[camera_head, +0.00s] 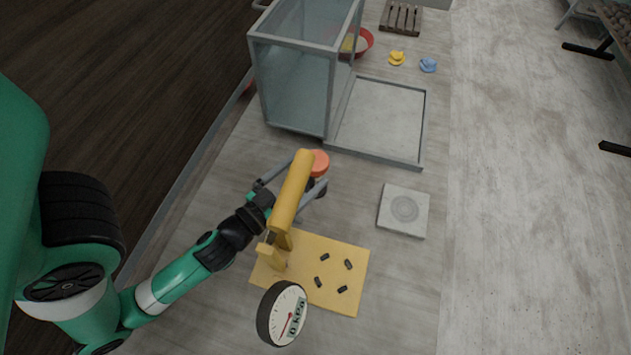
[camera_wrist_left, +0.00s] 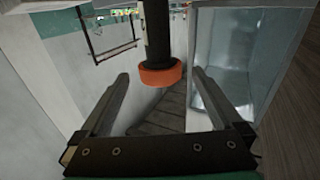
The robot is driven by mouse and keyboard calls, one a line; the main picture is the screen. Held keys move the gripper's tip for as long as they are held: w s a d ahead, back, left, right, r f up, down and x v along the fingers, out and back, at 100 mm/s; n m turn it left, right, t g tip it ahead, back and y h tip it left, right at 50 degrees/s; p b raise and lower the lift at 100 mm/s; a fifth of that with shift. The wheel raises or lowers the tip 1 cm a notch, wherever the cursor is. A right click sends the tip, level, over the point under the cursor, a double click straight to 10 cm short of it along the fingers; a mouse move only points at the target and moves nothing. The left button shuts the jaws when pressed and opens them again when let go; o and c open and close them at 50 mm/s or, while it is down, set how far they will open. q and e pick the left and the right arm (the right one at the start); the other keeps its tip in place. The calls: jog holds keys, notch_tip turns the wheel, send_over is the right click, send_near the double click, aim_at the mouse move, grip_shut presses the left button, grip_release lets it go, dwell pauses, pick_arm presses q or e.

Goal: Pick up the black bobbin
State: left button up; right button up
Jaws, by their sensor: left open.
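A black upright piece with an orange round end, which I take for the black bobbin, shows its orange end (camera_head: 318,162) in the head view, its dark lower part (camera_head: 320,189) partly hidden by a finger. In the left wrist view its black shaft (camera_wrist_left: 156,45) and orange end (camera_wrist_left: 160,76) are between the fingers. My left gripper (camera_head: 312,173) is open, its two fingers on either side of the piece. In the left wrist view the gripper (camera_wrist_left: 163,78) shows gaps beside the orange end. A yellow post hides part of it in the head view. My right gripper is out of view.
A yellow post (camera_head: 291,195) rises near the gripper, over a yellow mat (camera_head: 345,295) with several small black pieces. A round gauge (camera_head: 282,313) stands in front. A glass case (camera_head: 295,85) is behind. A square plate (camera_head: 404,210) lies right, with bare surface around it.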

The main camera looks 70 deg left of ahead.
aim_at(325, 153)
pick_arm(q)
jog(key=shift+w+a+r+p, duration=0.25)
jog(key=shift+w+a+r, duration=0.05)
jog(key=shift+w, duration=0.25)
jog(key=shift+w+a+r+p, duration=0.2)
jog(key=shift+w+a+r, duration=0.05)
jog(key=shift+w, duration=0.25)
jog(key=shift+w+f, duration=0.1)
jog(key=shift+a, duration=0.1)
jog(key=p+x, duration=0.1)
jog(key=x, duration=0.1)
jog(key=p+x, duration=0.1)
jog(key=x, duration=0.1)
jog(key=shift+w+r+p, duration=0.15)
jog(key=shift+r+p, duration=0.05)
jog(key=shift+p, duration=0.1)
jog(key=shift+w+a+f, duration=0.1)
jog(key=shift+w+f, duration=0.05)
jog(key=shift+f, duration=0.1)
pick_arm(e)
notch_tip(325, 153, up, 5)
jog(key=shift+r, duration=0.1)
pick_arm(q)
grip_shut()
